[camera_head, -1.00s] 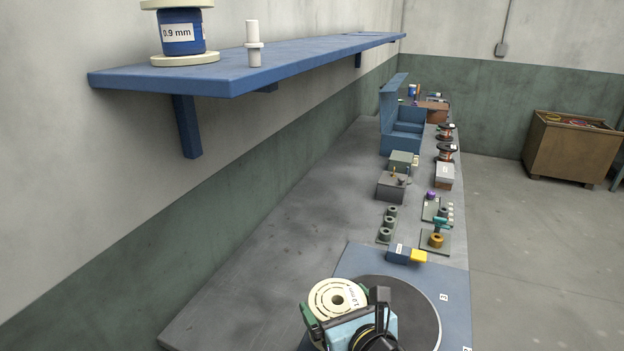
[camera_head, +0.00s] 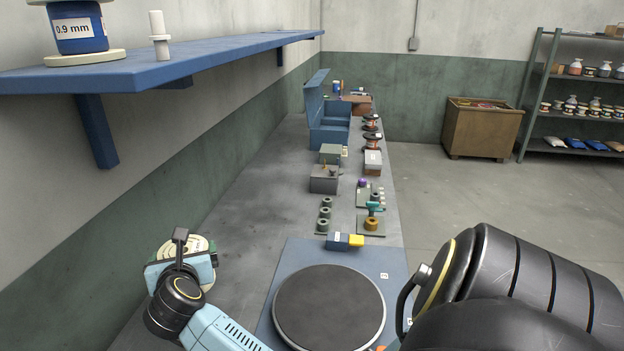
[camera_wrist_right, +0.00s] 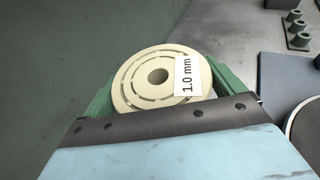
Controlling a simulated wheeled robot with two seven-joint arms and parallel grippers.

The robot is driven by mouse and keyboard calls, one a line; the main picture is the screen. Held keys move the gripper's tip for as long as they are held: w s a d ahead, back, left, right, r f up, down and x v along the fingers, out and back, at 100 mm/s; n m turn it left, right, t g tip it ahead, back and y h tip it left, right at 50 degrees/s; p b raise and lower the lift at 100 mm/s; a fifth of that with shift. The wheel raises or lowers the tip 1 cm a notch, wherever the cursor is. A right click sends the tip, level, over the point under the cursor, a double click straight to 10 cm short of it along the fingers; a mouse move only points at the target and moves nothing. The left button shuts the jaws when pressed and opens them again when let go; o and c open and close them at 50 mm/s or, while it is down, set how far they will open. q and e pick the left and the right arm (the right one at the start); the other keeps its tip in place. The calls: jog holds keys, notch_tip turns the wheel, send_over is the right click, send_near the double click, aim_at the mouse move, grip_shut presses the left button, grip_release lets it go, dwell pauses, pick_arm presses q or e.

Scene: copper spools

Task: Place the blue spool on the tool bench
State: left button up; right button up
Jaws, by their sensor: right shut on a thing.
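My right gripper (camera_head: 186,255) is shut on a spool with a cream flange (camera_head: 196,244) at the lower left of the head view. In the right wrist view the spool's flange (camera_wrist_right: 135,92) sits between the green fingers, its "1.0 mm" label facing up. Its winding is hidden, so its colour cannot be told. It is over the left part of the grey tool bench (camera_head: 245,200); whether it touches the bench cannot be told. Another spool, with blue winding and a "0.9 mm" label (camera_head: 80,28), stands on the blue wall shelf (camera_head: 190,60). My left gripper is not in view.
A dark round turntable (camera_head: 330,308) on a blue-grey plate is empty, right of my gripper. Beyond it are a blue and yellow block (camera_head: 345,240), small fixtures, grey boxes and an open blue toolbox (camera_head: 328,125). The bench's left strip along the wall is clear.

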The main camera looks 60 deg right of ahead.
jog(key=w+m+g+h, duration=0.1)
jog(key=w+d+r+m+g+h, duration=0.1)
jog(key=shift+w+d+m, duration=0.2)
jog(key=shift+w+m, duration=0.1)
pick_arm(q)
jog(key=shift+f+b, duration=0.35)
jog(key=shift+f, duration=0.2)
pick_arm(e)
jog(key=shift+w+d+r+m+g+h, duration=0.1)
jog(key=shift+w+r+m+g+h, duration=0.25)
jog(key=shift+m+g+h, duration=0.35)
jog(key=shift+f+b, duration=0.45)
jog(key=shift+f, duration=0.15)
notch_tip(320, 180, down, 4)
jog(key=b, duration=0.3)
jog(key=shift+f+b, duration=0.7)
jog(key=shift+f, duration=0.25)
notch_tip(320, 180, down, 3)
jog(key=shift+b, duration=1.1)
jog(key=shift+d+f, duration=0.15)
jog(key=shift+d, duration=0.1)
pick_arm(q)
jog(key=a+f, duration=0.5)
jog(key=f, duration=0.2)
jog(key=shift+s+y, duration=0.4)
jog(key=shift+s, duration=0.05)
pick_arm(e)
jog(key=shift+a, duration=0.1)
